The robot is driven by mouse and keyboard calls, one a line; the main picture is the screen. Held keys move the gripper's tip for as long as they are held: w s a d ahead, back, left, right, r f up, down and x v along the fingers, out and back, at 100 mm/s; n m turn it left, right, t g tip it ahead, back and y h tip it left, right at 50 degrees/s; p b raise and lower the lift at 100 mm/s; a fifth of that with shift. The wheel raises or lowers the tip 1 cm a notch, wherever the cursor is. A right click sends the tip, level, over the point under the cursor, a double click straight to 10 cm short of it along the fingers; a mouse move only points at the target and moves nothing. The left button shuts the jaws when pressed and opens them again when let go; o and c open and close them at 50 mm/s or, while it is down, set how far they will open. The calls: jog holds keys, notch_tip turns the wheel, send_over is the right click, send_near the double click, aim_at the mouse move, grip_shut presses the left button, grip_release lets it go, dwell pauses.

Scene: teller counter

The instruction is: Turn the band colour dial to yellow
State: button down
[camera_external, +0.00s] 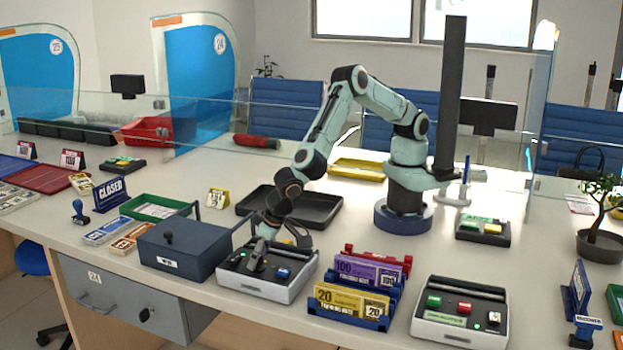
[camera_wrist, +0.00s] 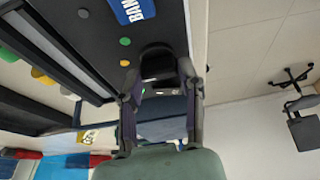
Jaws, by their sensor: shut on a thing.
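The band machine (camera_external: 262,284) is a light grey box with a black top, standing at the front of the counter. My gripper (camera_external: 258,254) is down at its top. In the wrist view, my gripper (camera_wrist: 160,98) is shut on a dark knob, the band colour dial (camera_wrist: 157,60), which is mostly hidden between the fingers. Beside the dial are a green dot (camera_wrist: 125,41) and a small yellowish dot (camera_wrist: 124,63). A blue label reading "BAN" (camera_wrist: 132,9) is partly cut off. The dial's pointer is hidden, so its setting cannot be told.
A dark blue-grey box (camera_external: 184,246) stands close left of the machine. Banknote bundles (camera_external: 350,301) in a blue rack stand to its right, then another button box (camera_external: 460,314). A black tray (camera_external: 318,211) lies behind.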

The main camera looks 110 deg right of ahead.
dwell(0.4)
jog(key=c, duration=0.7)
grip_release()
jog(key=v, duration=1.2)
jog(key=shift+w, duration=0.1)
